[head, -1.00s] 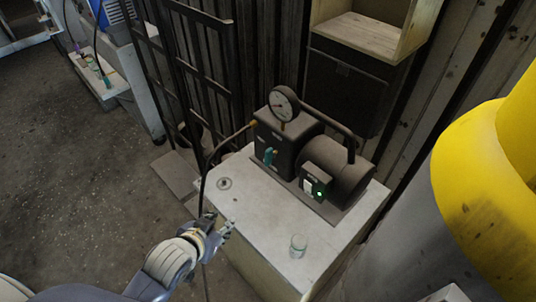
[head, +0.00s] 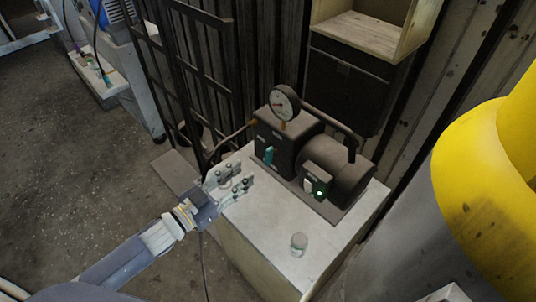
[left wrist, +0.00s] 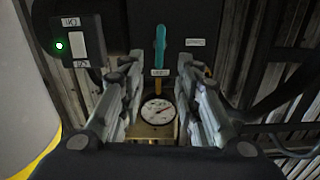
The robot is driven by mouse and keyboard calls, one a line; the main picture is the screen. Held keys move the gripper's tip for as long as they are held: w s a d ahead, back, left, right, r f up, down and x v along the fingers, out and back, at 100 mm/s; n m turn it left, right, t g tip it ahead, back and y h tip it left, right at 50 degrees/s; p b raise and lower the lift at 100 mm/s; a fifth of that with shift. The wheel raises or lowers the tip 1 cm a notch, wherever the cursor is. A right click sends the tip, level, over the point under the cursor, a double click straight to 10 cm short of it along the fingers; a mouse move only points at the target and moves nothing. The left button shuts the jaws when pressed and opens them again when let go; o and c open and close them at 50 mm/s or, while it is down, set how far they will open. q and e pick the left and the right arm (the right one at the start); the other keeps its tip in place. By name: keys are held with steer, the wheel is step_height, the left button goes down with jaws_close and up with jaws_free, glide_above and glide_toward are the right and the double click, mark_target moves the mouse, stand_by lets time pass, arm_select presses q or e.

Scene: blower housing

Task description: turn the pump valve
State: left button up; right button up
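The dark pump (head: 336,170) stands on a pale bench top (head: 270,215). Its teal valve handle (head: 268,155) is on the front of the box-shaped part and looks upright in the head view. A round dial gauge (head: 284,103) sits on top of the pump. In the left wrist view, the teal handle (left wrist: 160,45) and the gauge (left wrist: 158,112) show between my fingers. My left gripper (head: 243,174) is open and empty, over the bench's left edge, in front of the handle and apart from it. My right gripper is not in view.
A switch box with a green light (head: 317,189) is on the pump's front. A black hose (head: 225,143) runs to the pump's left side. A yellow-topped cylinder (head: 490,160) stands at the right.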

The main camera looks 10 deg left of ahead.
mark_target(265, 157)
arm_select(q)
steer(key=p+x, duration=0.1)
steer(key=x, duration=0.9)
steer(key=shift+w+d, duration=0.2)
steer(key=shift+w, duration=0.1)
steer(key=shift+r, duration=0.1)
jaws_close()
